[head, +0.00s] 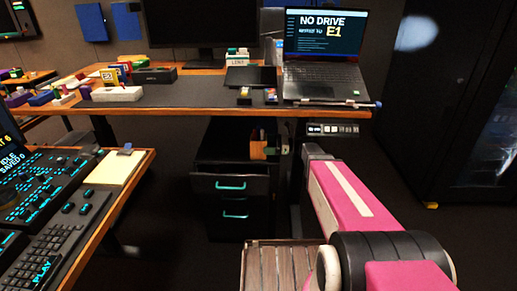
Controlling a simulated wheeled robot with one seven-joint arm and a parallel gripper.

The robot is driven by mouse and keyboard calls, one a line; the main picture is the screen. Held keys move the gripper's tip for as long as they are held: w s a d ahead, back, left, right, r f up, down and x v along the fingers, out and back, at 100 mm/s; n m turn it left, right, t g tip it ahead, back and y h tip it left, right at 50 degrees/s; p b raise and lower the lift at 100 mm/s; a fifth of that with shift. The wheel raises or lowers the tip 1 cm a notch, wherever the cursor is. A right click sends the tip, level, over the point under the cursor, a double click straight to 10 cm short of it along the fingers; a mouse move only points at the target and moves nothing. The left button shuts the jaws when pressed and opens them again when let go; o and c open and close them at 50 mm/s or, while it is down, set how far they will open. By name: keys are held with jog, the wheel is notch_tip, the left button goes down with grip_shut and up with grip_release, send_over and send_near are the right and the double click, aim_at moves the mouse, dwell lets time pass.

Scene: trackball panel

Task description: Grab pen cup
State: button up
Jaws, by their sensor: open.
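The pen cup (257,151) looks like a small orange-brown holder with pens standing in it. It stands upright on top of the dark drawer cabinet, under the desk. My pink arm reaches in from the lower right, and its dark end is just right of the cup. My gripper (277,149) shows small and dark at the cup's right side and is open. The fingers are too small to tell whether they touch the cup or stand around it.
The dark drawer cabinet (232,191) has teal handles. The desk (200,93) overhangs it and bears a laptop (325,75), a monitor (186,22) and several small boxes. A console table (118,190) with keyboards stands at left. Dark floor lies between.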

aim_at(258, 144)
jog(key=a, duration=0.4)
jog(key=shift+s+a, duration=0.15)
jog(key=shift+a, duration=0.1)
jog(key=c, duration=0.9)
jog(key=shift+r, duration=0.1)
